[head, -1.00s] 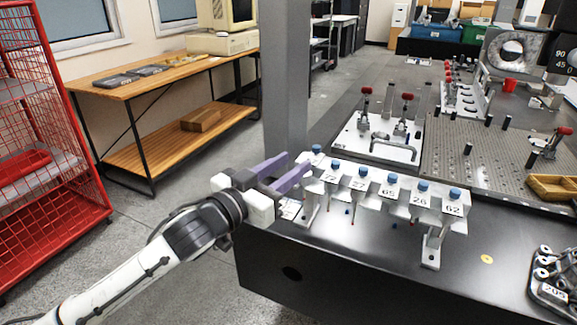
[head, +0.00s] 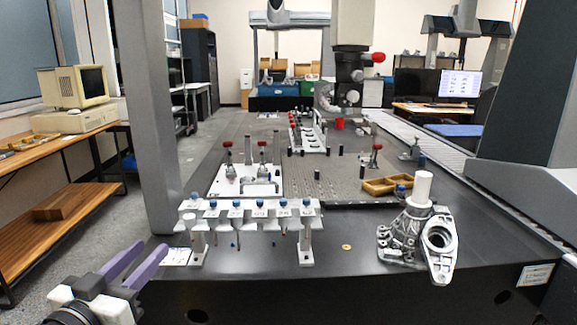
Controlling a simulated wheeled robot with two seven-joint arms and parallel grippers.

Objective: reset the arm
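My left gripper (head: 142,266) is at the lower left of the head view. Its two purple fingers are apart with nothing between them. It is beside the left front corner of the black table (head: 345,280), left of the white probe rack (head: 262,222). The rack holds several blue-capped probe modules in a row. Most of my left arm is below the picture. My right gripper does not show.
A grey metal casting (head: 437,240) stands on the table's right front. A wooden tray (head: 383,186) and a perforated plate (head: 335,182) lie behind. A grey post (head: 150,110) rises at the left. A wooden bench (head: 50,160) with an old computer (head: 77,87) stands farther left.

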